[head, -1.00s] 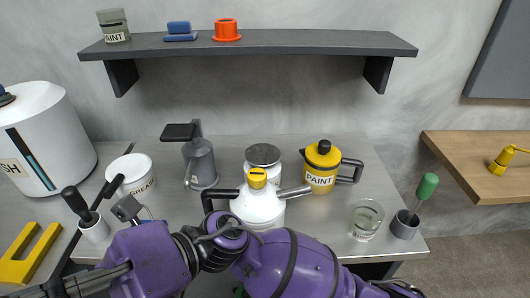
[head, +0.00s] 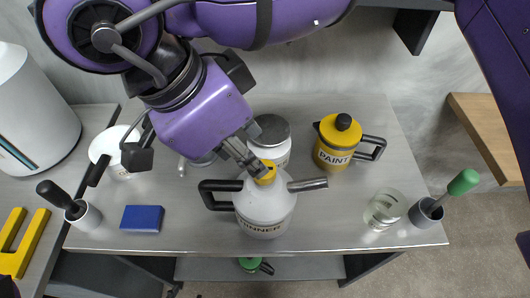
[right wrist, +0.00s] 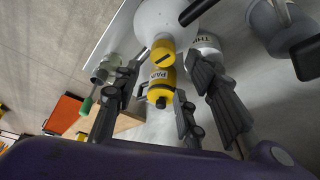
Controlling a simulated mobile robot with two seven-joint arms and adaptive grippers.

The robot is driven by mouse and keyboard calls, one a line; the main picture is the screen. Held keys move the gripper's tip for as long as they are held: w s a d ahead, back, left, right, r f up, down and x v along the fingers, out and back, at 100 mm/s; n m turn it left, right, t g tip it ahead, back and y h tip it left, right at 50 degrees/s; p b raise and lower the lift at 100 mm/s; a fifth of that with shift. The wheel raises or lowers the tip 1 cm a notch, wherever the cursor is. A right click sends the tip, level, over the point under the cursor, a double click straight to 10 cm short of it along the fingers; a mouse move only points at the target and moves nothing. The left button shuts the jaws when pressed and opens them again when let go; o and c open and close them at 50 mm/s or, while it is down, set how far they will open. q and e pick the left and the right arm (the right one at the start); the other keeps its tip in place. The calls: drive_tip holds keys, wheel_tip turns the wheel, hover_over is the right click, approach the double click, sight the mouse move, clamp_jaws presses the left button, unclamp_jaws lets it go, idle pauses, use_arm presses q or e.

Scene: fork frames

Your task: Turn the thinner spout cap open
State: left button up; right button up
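The thinner can (head: 262,210) is a white container with a black handle at left and a grey spout at right, standing on the metal table. Its yellow cap (head: 267,173) is on top, partly hidden by my right gripper (head: 252,162). In the right wrist view the yellow cap (right wrist: 163,50) shows a dark line across it and lies between the spread fingers of my right gripper (right wrist: 160,80). Those fingers are open; I see no clear contact with the cap. My left gripper is not in view.
A blue block (head: 143,218) lies at left. A glass jar (head: 384,208) and a cup with a green-handled tool (head: 426,212) stand at right.

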drive_tip(key=x, duration=0.7)
drive_tip(key=shift+s+f, duration=0.15)
drive_tip(key=shift+f, duration=0.1)
